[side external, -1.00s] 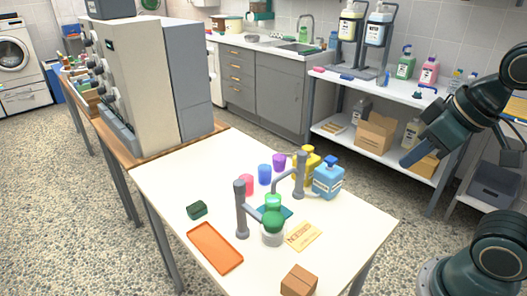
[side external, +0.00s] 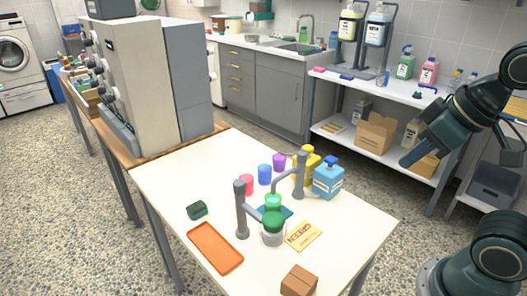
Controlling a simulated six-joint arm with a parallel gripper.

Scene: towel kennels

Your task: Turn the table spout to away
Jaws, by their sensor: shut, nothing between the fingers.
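Two grey spout posts stand on the cream table (side external: 165,178). The farther post (side external: 299,178) has an arm that curves over to the left and ends above a green cup (side external: 273,202) on a teal mat. I cannot tell from looks which post is the table spout. My gripper (side external: 406,160) is shut and empty. It hangs in the air to the right of the table, apart from both posts.
Pink, blue and purple cups, a yellow bottle (side external: 306,166) and a blue bottle (side external: 328,180) stand around the posts. A green sponge (side external: 197,210), an orange tray (side external: 215,248), a note card (side external: 304,236) and a brown box (side external: 299,281) lie nearer. The table's right corner is clear.

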